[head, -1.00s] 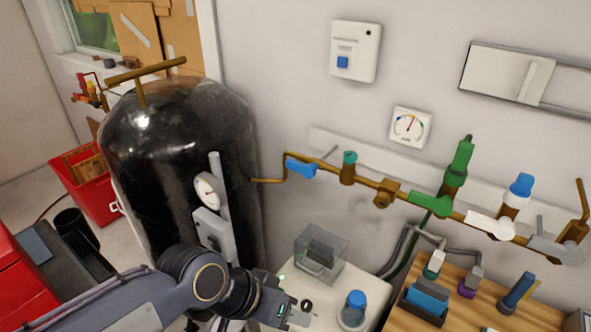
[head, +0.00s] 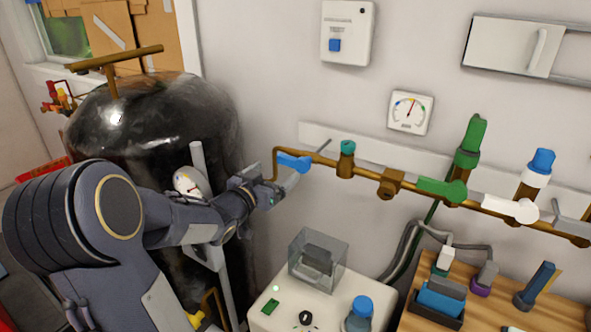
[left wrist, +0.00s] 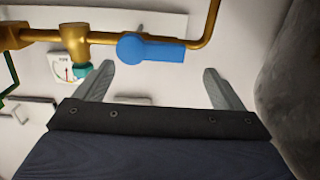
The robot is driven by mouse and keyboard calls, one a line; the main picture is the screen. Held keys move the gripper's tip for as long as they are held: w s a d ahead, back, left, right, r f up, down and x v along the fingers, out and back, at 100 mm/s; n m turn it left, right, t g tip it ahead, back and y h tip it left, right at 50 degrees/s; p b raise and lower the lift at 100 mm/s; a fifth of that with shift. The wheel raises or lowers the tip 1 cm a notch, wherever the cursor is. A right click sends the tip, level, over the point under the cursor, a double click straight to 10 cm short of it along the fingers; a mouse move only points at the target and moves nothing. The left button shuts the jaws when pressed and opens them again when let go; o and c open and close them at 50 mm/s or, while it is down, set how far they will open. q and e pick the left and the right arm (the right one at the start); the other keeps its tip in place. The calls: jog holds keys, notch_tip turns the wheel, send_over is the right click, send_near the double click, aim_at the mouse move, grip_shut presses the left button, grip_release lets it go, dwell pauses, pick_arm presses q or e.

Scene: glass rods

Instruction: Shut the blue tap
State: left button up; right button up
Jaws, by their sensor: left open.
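The blue tap (head: 294,162) is a blue lever at the left end of the brass pipe on the wall, lying along the pipe and tilted slightly in the head view. In the left wrist view the blue tap (left wrist: 150,49) lies just beyond and between the fingertips. My left gripper (head: 275,182) is just left of and below the tap in the head view. In the left wrist view my left gripper (left wrist: 158,80) has its two grey fingers spread wide, with nothing between them. My right gripper is not in view.
The brass pipe (head: 366,172) also carries green (head: 440,189) and white (head: 510,208) taps to the right. A large dark tank (head: 150,130) stands behind my left arm. A clear box (head: 317,262) and a blue-capped jar (head: 359,316) stand on the white unit below.

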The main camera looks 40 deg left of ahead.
aim_at(288, 162)
pick_arm(q)
jog(key=shift+t+h, duration=0.3)
jog(key=w, duration=0.2)
jog(key=w+p, duration=0.1)
jog(key=w, duration=0.5)
jog(key=shift+a, duration=0.4)
jog(key=shift+c, duration=0.3)
